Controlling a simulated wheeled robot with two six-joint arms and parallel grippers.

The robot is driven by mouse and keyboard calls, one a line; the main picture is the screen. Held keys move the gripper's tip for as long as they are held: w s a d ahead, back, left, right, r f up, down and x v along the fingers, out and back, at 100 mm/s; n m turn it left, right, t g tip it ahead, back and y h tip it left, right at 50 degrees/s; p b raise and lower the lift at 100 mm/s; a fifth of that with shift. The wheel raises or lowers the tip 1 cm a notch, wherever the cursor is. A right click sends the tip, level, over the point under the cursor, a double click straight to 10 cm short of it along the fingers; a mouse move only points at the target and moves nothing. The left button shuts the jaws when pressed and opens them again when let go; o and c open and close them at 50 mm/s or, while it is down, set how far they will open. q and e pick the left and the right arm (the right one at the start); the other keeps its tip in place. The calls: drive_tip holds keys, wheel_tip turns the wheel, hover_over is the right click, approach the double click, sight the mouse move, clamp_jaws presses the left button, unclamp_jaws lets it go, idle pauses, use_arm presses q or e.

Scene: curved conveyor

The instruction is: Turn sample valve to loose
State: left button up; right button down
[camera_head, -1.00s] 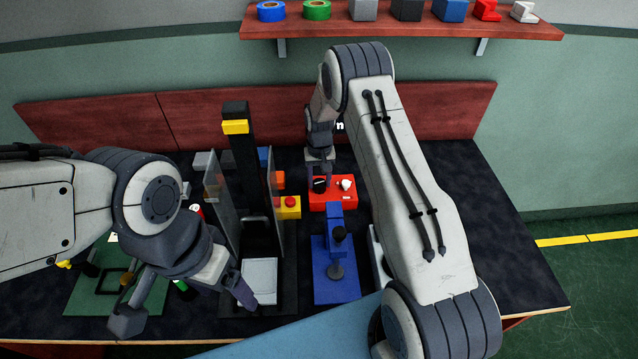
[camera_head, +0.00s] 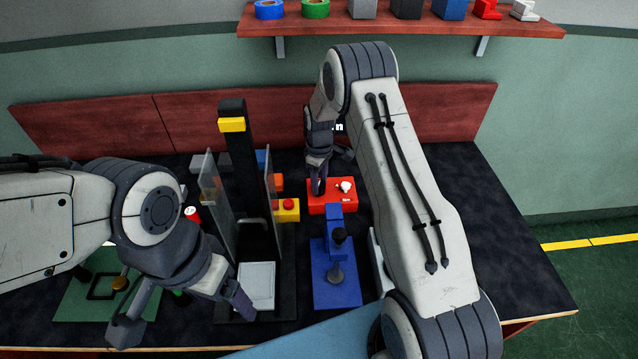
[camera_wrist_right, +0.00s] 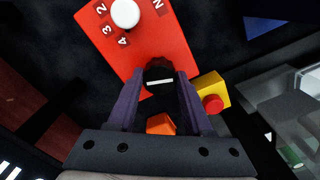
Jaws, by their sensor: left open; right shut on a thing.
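A red box (camera_head: 331,208) lies on the dark table, with a white knob (camera_head: 346,187) on top. In the right wrist view the red box (camera_wrist_right: 145,45) shows the white knob (camera_wrist_right: 125,13) beside printed numbers, and a black knob (camera_wrist_right: 159,79) with a white line near its edge. My right gripper (camera_wrist_right: 161,85) is shut on the black knob, one finger on each side. In the head view this gripper (camera_head: 319,184) hides the black knob. The knob's setting labels are not readable. My left gripper (camera_head: 184,314) is open and empty near the front left of the table.
A black stand with clear panels (camera_head: 240,160) rises left of the red box. A yellow block with a red button (camera_head: 287,210) sits close by. A blue fixture (camera_head: 335,265) stands in front. A green board (camera_head: 90,298) lies at the front left.

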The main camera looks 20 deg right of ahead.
drive_tip(key=shift+w+r+n, duration=0.1)
drive_tip(key=shift+n, duration=1.9)
drive_tip(key=shift+c, duration=1.5)
unclamp_jaws()
wheel_tip(320, 180, up, 10)
drive_tip(key=b, duration=0.2)
drive_tip(key=shift+r, duration=0.2)
